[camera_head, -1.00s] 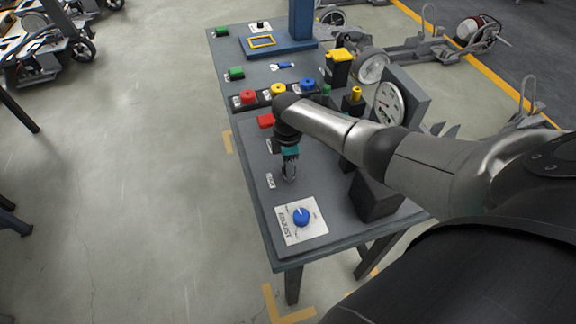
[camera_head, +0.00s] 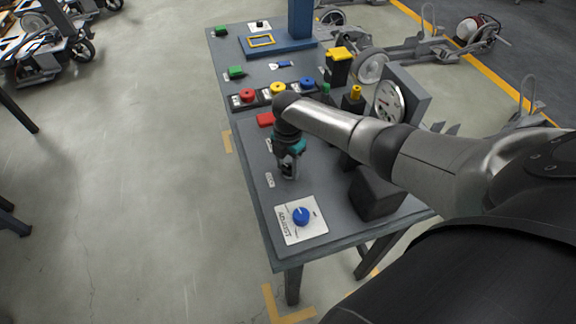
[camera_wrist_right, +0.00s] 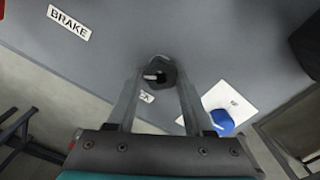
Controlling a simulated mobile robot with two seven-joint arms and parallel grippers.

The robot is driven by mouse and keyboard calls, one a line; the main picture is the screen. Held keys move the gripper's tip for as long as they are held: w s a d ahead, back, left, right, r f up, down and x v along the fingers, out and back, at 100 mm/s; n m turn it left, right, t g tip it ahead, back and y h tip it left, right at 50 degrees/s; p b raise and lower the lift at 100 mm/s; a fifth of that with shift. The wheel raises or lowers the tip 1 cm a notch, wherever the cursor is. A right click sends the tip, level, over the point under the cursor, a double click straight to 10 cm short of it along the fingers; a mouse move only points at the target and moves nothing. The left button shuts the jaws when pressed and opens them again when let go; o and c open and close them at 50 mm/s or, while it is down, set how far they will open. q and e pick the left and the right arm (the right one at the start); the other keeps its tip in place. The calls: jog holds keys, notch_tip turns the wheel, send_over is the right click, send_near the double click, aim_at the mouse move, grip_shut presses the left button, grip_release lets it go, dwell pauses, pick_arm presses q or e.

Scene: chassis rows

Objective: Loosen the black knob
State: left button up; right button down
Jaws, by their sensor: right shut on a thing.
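The black knob (camera_wrist_right: 160,73) shows in the right wrist view as a dark, angular knob with a pale mark on top. It sits between the two fingers of my right gripper (camera_wrist_right: 160,80), which is shut on it. In the head view, my right gripper (camera_head: 288,174) points down at the grey bench panel, and the knob is largely hidden by the fingers. A partly covered white label (camera_wrist_right: 147,97) lies beside the knob. My left gripper is not in view.
A blue ADJUST dial (camera_head: 301,216) on a white plate is near the bench's front edge. A red block (camera_head: 265,119), a row of coloured buttons (camera_head: 278,89), a gauge (camera_head: 388,103) and a dark box (camera_head: 376,194) stand around the arm.

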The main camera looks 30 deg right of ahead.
aim_at(288, 169)
jog(key=shift+s+a+f, duration=0.15)
jog(key=shift+s+f, duration=0.1)
jog(key=c, duration=0.8)
grip_release()
jog(key=o, duration=0.5)
jog(key=shift+w+r, duration=0.1)
jog(key=shift+w, duration=0.05)
jog(key=shift+w+r, duration=0.1)
jog(key=shift+r, duration=0.45)
notch_tip(288, 169, up, 14)
jog(key=p, duration=0.3)
jog(key=shift+r, duration=0.1)
